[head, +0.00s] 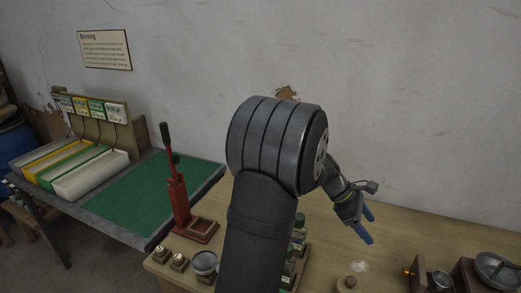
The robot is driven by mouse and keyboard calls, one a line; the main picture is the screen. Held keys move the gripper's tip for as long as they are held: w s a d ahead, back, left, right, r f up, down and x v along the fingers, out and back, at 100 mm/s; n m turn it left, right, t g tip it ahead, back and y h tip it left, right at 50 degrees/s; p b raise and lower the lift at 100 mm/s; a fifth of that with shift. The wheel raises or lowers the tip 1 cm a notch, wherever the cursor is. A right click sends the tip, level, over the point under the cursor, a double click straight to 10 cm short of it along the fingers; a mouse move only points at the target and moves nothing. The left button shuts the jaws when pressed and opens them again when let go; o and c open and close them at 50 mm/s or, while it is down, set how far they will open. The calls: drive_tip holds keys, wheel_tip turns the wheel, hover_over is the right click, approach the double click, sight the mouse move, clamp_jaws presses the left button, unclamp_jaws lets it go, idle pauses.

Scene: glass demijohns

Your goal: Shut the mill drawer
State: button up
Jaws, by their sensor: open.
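The mill (493,270), a brown wooden body with a metal bowl on top, is at the bottom right and cut off by the picture edge. To its left a wooden drawer front (418,275) with a brass knob (407,272) stands clear of the body, so the drawer appears pulled out to the left. A metal cup (441,281) shows between front and body; whether it sits in the drawer I cannot tell. My gripper (365,224), with blue fingertips, is open and empty. It is up and left of the knob, apart from it.
A round wooden knob-like piece (347,283) and a pale powder patch (360,266) lie left of the drawer. Left on the bench are a red lever press (178,205), a metal cup (204,264) and small wooden blocks. My arm hides part of the bench. Bench near the wall is clear.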

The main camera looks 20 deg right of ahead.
sight(420, 277)
drive_tip(key=shift+t+y, duration=0.3)
drive_tip(key=f, duration=0.4)
drive_tip(key=shift+s+d+f, duration=0.25)
drive_tip(key=shift+s+f, duration=0.05)
drive_tip(key=shift+s, duration=0.05)
drive_tip(key=c, duration=0.7)
drive_tip(key=shift+s+d+f, duration=0.1)
drive_tip(key=shift+d+f, duration=0.05)
drive_tip(key=shift+f, duration=0.15)
drive_tip(key=c, duration=0.4)
drive_tip(key=x, duration=0.9)
drive_tip(key=shift+s+d+f, duration=0.15)
drive_tip(key=shift+s, duration=0.1)
clamp_jaws()
drive_tip(key=shift+s+d, duration=0.8)
drive_tip(key=shift+d, duration=0.1)
drive_tip(key=shift+s+d+f, duration=0.15)
drive_tip(key=shift+s+d, duration=0.3)
drive_tip(key=shift+d, duration=0.05)
drive_tip(key=shift+s+d, duration=0.1)
